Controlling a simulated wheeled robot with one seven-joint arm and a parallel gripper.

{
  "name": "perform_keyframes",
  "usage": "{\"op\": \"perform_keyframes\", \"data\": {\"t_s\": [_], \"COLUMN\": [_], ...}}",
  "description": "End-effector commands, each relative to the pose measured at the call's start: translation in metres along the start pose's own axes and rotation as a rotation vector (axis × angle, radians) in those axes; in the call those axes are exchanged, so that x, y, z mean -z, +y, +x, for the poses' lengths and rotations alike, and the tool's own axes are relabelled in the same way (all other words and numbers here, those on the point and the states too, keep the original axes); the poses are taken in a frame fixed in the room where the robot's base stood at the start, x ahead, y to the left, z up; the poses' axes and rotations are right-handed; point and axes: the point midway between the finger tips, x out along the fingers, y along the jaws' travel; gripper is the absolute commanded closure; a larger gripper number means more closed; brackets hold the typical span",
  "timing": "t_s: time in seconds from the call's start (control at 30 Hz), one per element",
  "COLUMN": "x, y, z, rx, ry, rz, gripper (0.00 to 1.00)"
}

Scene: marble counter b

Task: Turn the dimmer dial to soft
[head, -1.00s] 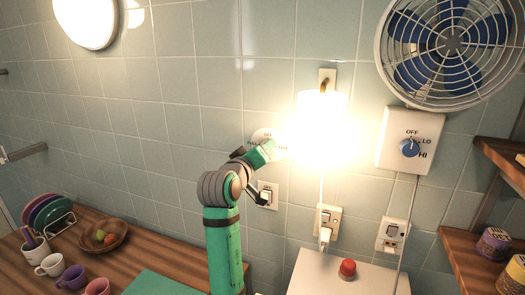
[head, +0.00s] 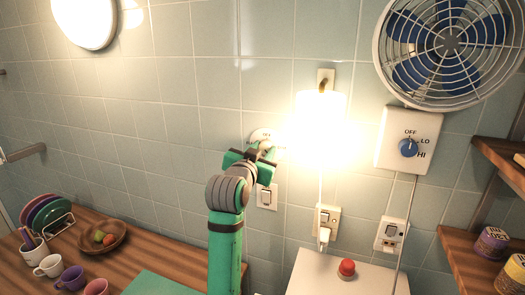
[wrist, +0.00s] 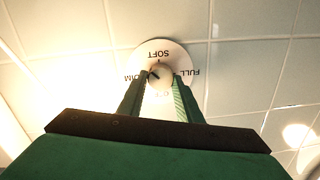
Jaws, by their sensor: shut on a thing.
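The dimmer dial (wrist: 158,73) is a round white plate with a small pale knob at its middle. In the wrist view its words read upside down: SOFT at the top, FULL at the right, DIM at the left, and OFF, faint, at the bottom. My gripper (wrist: 161,78) is shut on the knob, one finger on each side. In the head view the dial's plate (head: 262,134) shows just above my gripper (head: 264,151), which hides the knob.
A brightly lit lamp (head: 321,122) hangs close to the right of the dial. A wall switch (head: 266,197) sits below my gripper. A fan control box (head: 408,140) and fan (head: 447,45) are farther right. A white box with a red button (head: 346,267) stands below.

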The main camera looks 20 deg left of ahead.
Motion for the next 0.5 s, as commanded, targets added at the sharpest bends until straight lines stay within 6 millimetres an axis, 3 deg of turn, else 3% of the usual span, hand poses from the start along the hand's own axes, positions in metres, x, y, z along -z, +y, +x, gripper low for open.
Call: {"op": "perform_keyframes", "data": {"t_s": [0.5], "x": [-0.0060], "y": [0.0021], "z": [0.0008], "rx": [0.026], "ry": [0.011], "rz": [0.472], "gripper": [0.91]}}
